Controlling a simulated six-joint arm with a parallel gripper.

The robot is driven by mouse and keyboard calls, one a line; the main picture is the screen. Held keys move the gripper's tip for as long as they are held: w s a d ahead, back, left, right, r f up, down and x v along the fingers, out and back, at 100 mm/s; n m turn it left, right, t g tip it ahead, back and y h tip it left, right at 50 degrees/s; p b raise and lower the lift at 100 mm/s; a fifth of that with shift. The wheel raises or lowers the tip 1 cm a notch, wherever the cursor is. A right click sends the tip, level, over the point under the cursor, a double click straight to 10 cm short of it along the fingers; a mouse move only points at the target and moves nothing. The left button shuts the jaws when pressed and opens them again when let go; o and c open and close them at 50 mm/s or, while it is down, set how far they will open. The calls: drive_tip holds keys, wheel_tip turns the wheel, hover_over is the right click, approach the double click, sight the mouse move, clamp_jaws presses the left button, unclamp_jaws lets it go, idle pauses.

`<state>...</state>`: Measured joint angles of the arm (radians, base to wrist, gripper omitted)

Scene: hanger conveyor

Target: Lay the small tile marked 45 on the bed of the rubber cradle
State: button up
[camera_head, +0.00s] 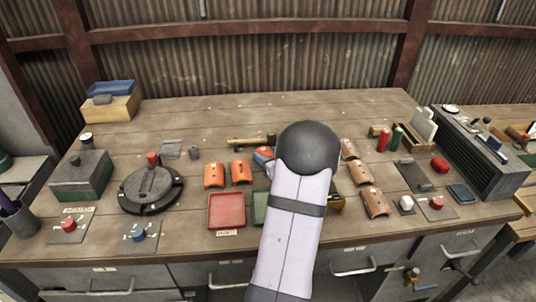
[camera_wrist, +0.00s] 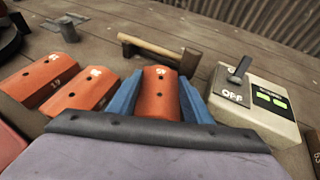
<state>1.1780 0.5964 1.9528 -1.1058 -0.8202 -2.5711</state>
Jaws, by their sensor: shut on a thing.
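My gripper (camera_wrist: 161,82) has two blue fingers, shut on the sides of a small curved orange tile (camera_wrist: 160,100) in the wrist view. In the head view my arm hides most of the gripper; only a little blue (camera_head: 262,153) shows left of the dark wrist. Two more orange tiles (camera_head: 214,175) (camera_head: 240,171) lie to the left; one appears marked 19 in the wrist view (camera_wrist: 36,78). I cannot pick out the rubber cradle with certainty.
A hammer (camera_wrist: 160,52) lies behind the held tile, and a switch box (camera_wrist: 250,98) marked OFF stands right of it. A red tray (camera_head: 226,210), a black round turntable (camera_head: 151,189) and brown curved tiles (camera_head: 374,203) are on the bench. The back of the bench is mostly clear.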

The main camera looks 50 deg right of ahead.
drive_tip(key=shift+f+b, duration=0.15)
drive_tip(key=shift+b, duration=0.15)
drive_tip(key=o, duration=1.1)
drive_tip(key=shift+r, duration=0.2)
drive_tip(key=shift+s+p, duration=0.1)
drive_tip(key=shift+p, duration=0.2)
drive_tip(key=shift+o, duration=0.4)
drive_tip(key=b+v, duration=0.2)
drive_tip(key=v, duration=1)
drive_tip(key=shift+a, duration=0.1)
